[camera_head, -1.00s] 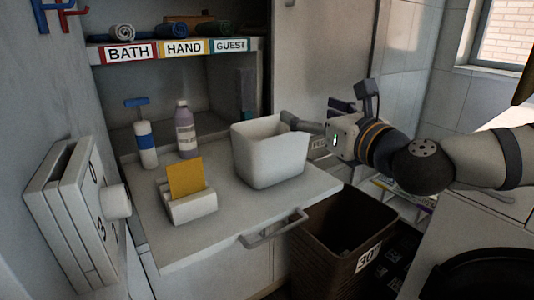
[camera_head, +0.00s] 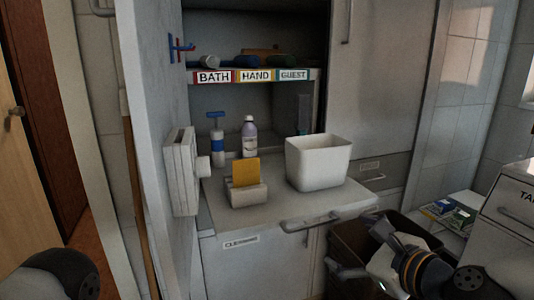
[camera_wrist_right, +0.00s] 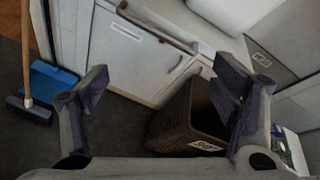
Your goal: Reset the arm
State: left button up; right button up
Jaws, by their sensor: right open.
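My right gripper (camera_head: 362,246) is low at the right in the head view, in front of the drawer front and over the brown bin (camera_head: 345,235). In the right wrist view its two dark fingers (camera_wrist_right: 163,92) are spread wide with nothing between them. The white container (camera_head: 318,165) stands upright on the pulled-out shelf (camera_head: 285,208), apart from the gripper. A rounded dark part of my left arm shows at the bottom left of the head view. The left gripper itself is out of view.
On the shelf stand a blue-and-white pump bottle (camera_head: 217,145), a lilac bottle (camera_head: 249,136) and a white holder (camera_head: 248,194) with a yellow card. The shelf handle (camera_head: 310,222) juts forward.

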jog(key=s+a+f+n+g+h, duration=0.15)
jog(key=s+f+n+g, duration=1)
jog(key=s+f, duration=1.15)
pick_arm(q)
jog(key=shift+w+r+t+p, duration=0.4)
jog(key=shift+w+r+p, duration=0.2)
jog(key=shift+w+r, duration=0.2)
pick_arm(e)
jog(key=s+d+f+n+g+h, duration=0.1)
jog(key=s+d+f+n, duration=0.1)
jog(key=s+d+n, duration=0.2)
jog(key=s+d+f+n+g+h, duration=0.2)
jog(key=s+n, duration=0.8)
jog(key=s, duration=0.7)
jog(key=shift+d+f, duration=0.4)
jog(key=shift+d, duration=0.5)
jog(key=shift+g, duration=0.25)
